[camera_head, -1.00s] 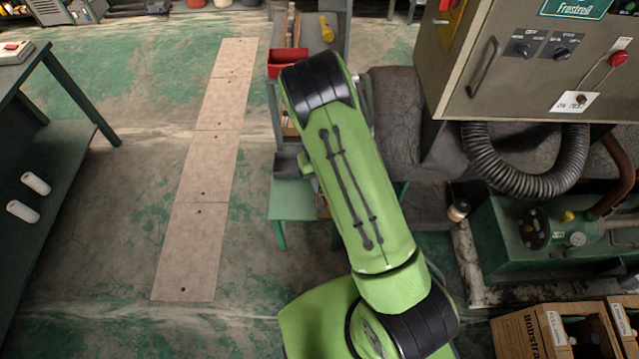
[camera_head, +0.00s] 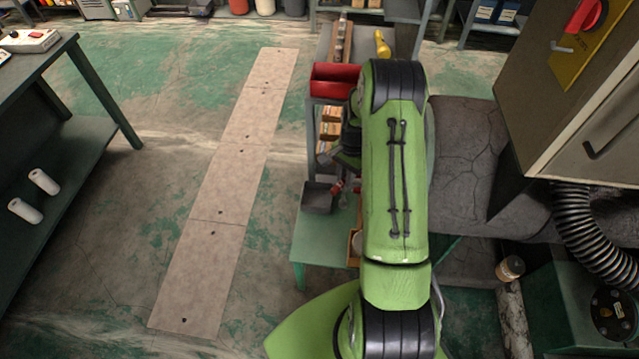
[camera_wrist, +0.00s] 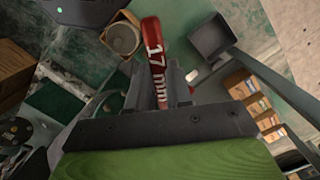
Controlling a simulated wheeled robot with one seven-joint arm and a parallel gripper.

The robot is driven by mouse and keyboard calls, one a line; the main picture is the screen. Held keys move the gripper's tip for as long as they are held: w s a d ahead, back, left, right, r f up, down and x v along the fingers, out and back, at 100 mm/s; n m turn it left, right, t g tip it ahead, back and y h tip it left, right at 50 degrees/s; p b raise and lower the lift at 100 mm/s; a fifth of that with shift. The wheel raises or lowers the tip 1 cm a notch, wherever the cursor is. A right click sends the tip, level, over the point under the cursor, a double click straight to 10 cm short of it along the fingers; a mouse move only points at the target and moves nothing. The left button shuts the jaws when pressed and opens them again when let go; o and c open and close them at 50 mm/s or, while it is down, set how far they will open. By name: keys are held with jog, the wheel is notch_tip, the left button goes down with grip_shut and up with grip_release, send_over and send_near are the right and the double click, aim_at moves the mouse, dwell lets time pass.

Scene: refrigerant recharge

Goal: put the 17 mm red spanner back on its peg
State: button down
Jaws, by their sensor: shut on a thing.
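The red spanner (camera_wrist: 153,50) shows in the wrist view, with "17 mm" in white along its red handle. My gripper (camera_wrist: 160,88) is shut on it, and the handle points away from the wrist between the two fingers. In the head view my gripper is mostly hidden beside my green arm, and small red parts (camera_head: 338,188) show near its end, too small to identify. I cannot make out the spanner's peg in either view.
Wooden boxes (camera_wrist: 250,88) lie right in the wrist view. A grey cabinet (camera_head: 590,130) and black hose (camera_head: 590,225) stand right.

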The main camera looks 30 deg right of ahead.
jog(key=s+d+f+m+b, duration=0.1)
jog(key=d+f+m+b, duration=0.2)
jog(key=f, duration=0.5)
jog(key=s+d+f+m+t+b, duration=0.1)
jog(key=d+f+m+b, duration=0.3)
jog(key=d+f+b, duration=0.2)
jog(key=shift+s+d+f+b, duration=0.2)
jog(key=shift+s+f+b, duration=0.1)
jog(key=shift+f+b, duration=0.8)
jog(key=shift+r, duration=0.25)
jog(key=shift+f, duration=0.1)
jog(key=shift+f, duration=0.2)
jog(key=shift+f, duration=1.1)
jog(key=c, duration=1)
grip_release()
